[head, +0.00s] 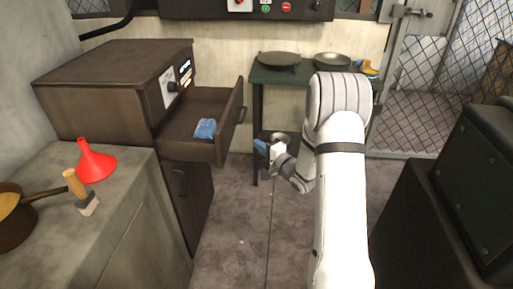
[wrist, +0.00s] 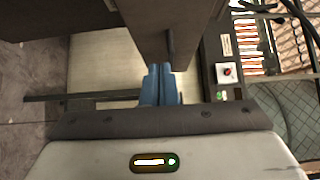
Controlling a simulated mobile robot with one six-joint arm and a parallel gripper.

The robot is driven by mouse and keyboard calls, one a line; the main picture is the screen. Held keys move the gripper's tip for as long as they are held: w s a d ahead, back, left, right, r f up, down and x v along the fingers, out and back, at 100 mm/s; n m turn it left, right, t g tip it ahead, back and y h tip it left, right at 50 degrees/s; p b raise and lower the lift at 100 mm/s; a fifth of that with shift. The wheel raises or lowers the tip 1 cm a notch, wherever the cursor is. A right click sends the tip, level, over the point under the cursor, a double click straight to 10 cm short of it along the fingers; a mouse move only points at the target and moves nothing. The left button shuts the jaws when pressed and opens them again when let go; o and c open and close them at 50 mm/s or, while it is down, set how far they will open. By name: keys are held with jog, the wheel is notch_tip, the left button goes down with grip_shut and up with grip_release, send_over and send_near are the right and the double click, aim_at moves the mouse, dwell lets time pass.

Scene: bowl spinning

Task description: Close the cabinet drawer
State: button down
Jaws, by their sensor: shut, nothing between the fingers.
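The brown wooden cabinet (head: 105,90) stands at the left with its drawer (head: 190,124) pulled out to the right. The drawer front (head: 230,120) bears a dark handle (head: 241,114). A blue item (head: 205,128) lies inside the drawer. My gripper (head: 259,145) is to the right of the drawer front, near its lower edge, with blue fingers together and empty. In the wrist view, the shut fingers (wrist: 160,68) point at a brown panel with a dark handle (wrist: 170,42), apparently the drawer front. I cannot tell whether they touch it.
A grey counter (head: 125,185) at front left holds a red funnel (head: 96,162), a brush-like tool (head: 79,192) and a pan (head: 16,222). A green table (head: 290,75) with dishes stands behind my arm. A black box-shaped object (head: 475,185) is at right. Floor left of my arm is clear.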

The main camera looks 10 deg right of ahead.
aim_at(230, 131)
jog(key=x, duration=0.3)
jog(key=a+x, duration=0.1)
jog(key=x, duration=0.2)
jog(key=s+a+x, duration=0.1)
jog(key=x, duration=0.2)
jog(key=shift+b, duration=0.4)
jog(key=shift+w+a, duration=0.15)
jog(key=shift+a, duration=0.25)
